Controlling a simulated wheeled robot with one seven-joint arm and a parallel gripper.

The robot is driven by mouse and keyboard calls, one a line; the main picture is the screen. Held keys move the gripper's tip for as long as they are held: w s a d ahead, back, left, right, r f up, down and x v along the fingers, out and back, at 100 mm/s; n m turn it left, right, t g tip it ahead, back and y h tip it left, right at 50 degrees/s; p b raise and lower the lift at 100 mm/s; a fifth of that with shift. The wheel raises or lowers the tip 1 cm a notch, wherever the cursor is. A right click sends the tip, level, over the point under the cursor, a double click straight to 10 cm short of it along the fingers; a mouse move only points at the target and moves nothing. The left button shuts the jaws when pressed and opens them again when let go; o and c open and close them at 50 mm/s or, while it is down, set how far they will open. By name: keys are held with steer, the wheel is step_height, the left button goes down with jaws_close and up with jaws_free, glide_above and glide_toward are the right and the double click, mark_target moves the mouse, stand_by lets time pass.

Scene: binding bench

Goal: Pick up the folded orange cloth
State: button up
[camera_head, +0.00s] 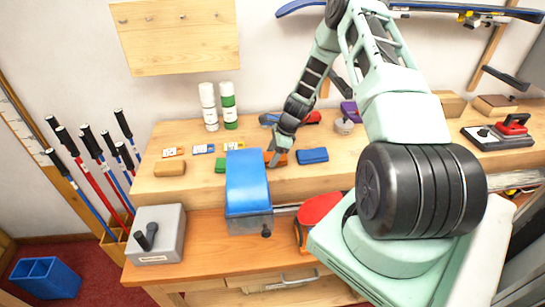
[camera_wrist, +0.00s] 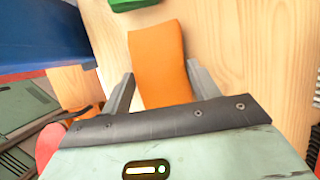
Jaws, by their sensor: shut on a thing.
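The folded orange cloth (camera_wrist: 157,58) lies between my fingertips in the wrist view, its far end reaching past them over light wood. In the head view only a small part of the cloth (camera_head: 282,158) shows beside the fingers. My gripper (camera_head: 272,159) points down at the front of the raised wooden shelf. In the wrist view my gripper (camera_wrist: 161,84) is shut on the cloth, one finger at each side. I cannot tell whether the cloth is clear of the wood.
A blue-topped machine (camera_head: 248,185) stands just left of my gripper. A folded blue cloth (camera_head: 312,156) lies to the right, a green one (camera_head: 221,165) to the left. White and green bottles (camera_head: 228,105) stand behind. A grey block with a black handle (camera_head: 157,234) sits lower left.

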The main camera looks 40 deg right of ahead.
step_height(320, 180, up, 9)
steer(key=b, duration=0.3)
steer(key=shift+r, duration=0.2)
